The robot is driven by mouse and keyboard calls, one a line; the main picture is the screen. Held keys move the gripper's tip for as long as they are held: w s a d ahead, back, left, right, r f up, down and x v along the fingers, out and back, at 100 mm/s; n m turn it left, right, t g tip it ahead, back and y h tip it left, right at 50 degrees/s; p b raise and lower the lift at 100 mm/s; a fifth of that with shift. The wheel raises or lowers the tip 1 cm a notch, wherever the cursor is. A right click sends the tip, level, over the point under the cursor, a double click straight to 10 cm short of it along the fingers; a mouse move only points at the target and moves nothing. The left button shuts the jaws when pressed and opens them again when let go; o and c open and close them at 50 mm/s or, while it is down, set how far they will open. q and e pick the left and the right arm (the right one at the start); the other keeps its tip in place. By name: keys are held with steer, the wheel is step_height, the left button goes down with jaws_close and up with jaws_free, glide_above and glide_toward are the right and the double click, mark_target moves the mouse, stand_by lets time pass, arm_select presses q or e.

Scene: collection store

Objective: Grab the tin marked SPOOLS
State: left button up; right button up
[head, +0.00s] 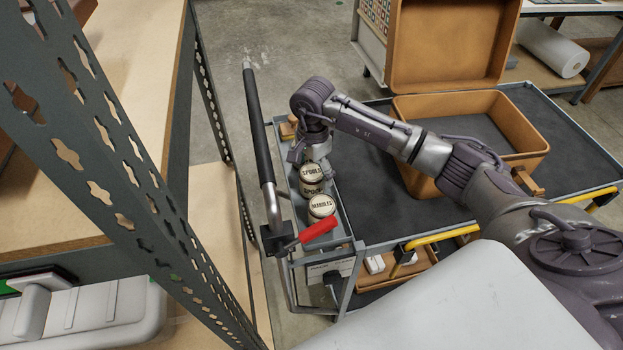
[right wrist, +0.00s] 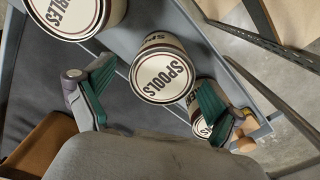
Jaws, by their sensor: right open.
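The tin marked SPOOLS (head: 313,173) is cream and dark brown and stands upright in the narrow grey side tray of the cart. In the right wrist view the SPOOLS tin (right wrist: 164,78) shows its lid between and just beyond my fingers. My right gripper (head: 308,154) is over the tin's far side, pointing down. In the right wrist view the right gripper (right wrist: 155,100) has its green-padded fingers spread on either side, with nothing held. My left gripper is not in view.
A MARBLES tin (head: 321,206) stands just in front of the SPOOLS tin. Another similar tin (right wrist: 201,124) is partly hidden behind a finger. A red grip (head: 318,228) and black handle bar (head: 258,130) edge the tray. An open tan case (head: 540,140) sits on the cart.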

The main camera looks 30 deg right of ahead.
steer(key=shift+a+f+p, duration=0.1)
steer(key=shift+f+p, duration=0.4)
steer(key=shift+f, duration=1.45)
steer(key=shift+w, duration=0.1)
steer(key=c, duration=1.5)
